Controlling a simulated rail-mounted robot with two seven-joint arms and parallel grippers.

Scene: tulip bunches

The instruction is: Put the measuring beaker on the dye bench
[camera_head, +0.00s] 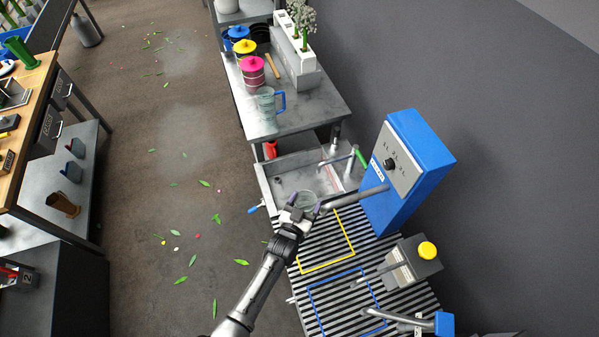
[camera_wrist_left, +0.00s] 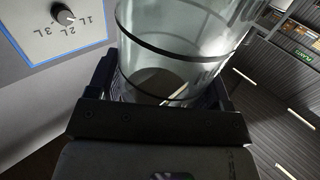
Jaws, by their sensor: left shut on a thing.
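My left gripper (camera_head: 304,204) is shut on a clear cylindrical vessel (camera_head: 307,198), held over the sink's near end by the striped rack. In the left wrist view the vessel (camera_wrist_left: 175,45) is see-through with dark bands, between the two fingers, and looks empty. A clear jug with a blue handle (camera_head: 266,104) stands upright on the near end of the grey dye bench (camera_head: 306,111). I cannot tell for sure which of the two clear vessels is the measuring beaker. My right gripper is not in view.
Pink (camera_head: 252,71), yellow (camera_head: 244,48) and blue (camera_head: 238,33) lidded pots stand on the bench, beside a white flower holder (camera_head: 297,55). A blue dispenser (camera_head: 415,150) with a dial rises right of the sink (camera_head: 280,183). Yellow (camera_head: 350,252) and blue outlines mark the striped rack.

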